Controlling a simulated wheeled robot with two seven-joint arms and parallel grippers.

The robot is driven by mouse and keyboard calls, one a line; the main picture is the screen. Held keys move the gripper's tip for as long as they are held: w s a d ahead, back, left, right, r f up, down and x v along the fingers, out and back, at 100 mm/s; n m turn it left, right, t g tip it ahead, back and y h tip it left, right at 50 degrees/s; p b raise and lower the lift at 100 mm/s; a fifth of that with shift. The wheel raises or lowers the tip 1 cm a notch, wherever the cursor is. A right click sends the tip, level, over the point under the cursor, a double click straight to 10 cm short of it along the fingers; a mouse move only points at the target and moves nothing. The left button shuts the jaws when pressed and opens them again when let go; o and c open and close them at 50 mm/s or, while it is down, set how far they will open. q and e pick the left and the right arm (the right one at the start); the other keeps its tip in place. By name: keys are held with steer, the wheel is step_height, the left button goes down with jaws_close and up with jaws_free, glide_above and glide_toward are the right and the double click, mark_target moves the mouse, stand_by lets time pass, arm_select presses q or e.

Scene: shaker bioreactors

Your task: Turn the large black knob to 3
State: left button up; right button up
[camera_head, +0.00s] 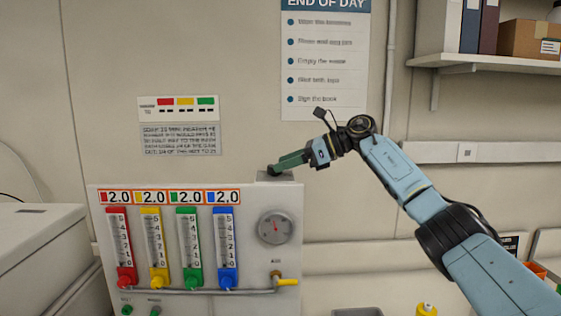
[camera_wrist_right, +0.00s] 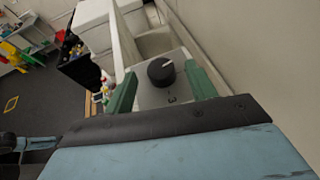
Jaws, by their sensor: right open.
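The large black knob (camera_wrist_right: 161,71) shows in the right wrist view, on a light grey top plate (camera_wrist_right: 150,97), with a white pointer line toward the upper right of its face. A digit that looks like 3 is printed on the plate below it. My right gripper (camera_wrist_right: 160,85) is open, with one green finger on each side of the knob and apart from it. In the head view my right gripper (camera_head: 280,165) is above the box on top of the panel (camera_head: 275,177), and the knob is hidden there. My left gripper is not in view.
The white panel (camera_head: 200,298) carries red, yellow, green and blue flow tubes, a round gauge (camera_head: 275,227) and a yellow valve handle (camera_head: 288,282). A wall (camera_head: 230,60) with notices stands close behind. A shelf (camera_head: 490,62) is at the upper right.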

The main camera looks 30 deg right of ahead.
steer(key=shift+x, duration=1.05)
steer(key=c, duration=1)
